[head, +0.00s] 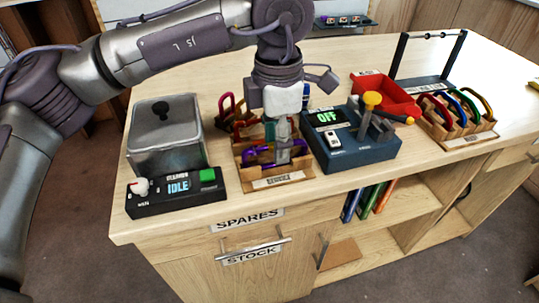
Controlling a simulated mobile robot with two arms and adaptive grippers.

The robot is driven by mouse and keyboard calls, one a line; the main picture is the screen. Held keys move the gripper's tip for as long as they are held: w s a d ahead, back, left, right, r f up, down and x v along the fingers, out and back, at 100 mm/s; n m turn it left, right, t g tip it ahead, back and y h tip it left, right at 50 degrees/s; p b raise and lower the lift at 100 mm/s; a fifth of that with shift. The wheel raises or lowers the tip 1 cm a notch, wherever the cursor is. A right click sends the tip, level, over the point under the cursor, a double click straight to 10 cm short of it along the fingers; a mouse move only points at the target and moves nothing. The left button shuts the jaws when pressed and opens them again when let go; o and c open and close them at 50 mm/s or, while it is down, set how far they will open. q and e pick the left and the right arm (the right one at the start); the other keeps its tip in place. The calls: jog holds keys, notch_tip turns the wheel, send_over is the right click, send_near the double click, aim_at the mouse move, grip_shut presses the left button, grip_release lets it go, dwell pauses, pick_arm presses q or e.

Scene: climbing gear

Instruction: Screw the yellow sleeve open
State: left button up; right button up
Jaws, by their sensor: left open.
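My left gripper (283,150) points down into a wooden tray (285,181) at the middle of the worktop. It is open, with its fingers beside a purple carabiner (258,157); I cannot tell whether they touch it. The gripper hides part of the tray. I cannot make out a yellow sleeve on any carabiner. My right gripper is not in view.
A grey metal tank (165,150) stands at the left behind a black control box (172,199) reading IDLE. A red bin (386,95) and a black frame (430,60) stand behind the tester. The worktop's front left strip is clear.

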pick_arm(q)
jog(key=shift+s, duration=0.2)
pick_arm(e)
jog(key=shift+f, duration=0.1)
pick_arm(q)
jog(key=shift+f, duration=0.2)
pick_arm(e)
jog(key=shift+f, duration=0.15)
pick_arm(q)
jog(key=shift+f+b, duration=0.65)
jog(key=shift+b, duration=0.05)
jog(key=shift+f+b, duration=0.45)
jog(key=shift+f, duration=0.1)
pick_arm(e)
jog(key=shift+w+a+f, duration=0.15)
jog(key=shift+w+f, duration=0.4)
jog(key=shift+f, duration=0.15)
pick_arm(q)
jog(key=shift+w+a+r, duration=0.1)
jog(key=shift+w+a, duration=0.1)
jog(key=shift+w, duration=0.55)
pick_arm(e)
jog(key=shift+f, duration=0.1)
pick_arm(q)
jog(key=shift+r, duration=0.1)
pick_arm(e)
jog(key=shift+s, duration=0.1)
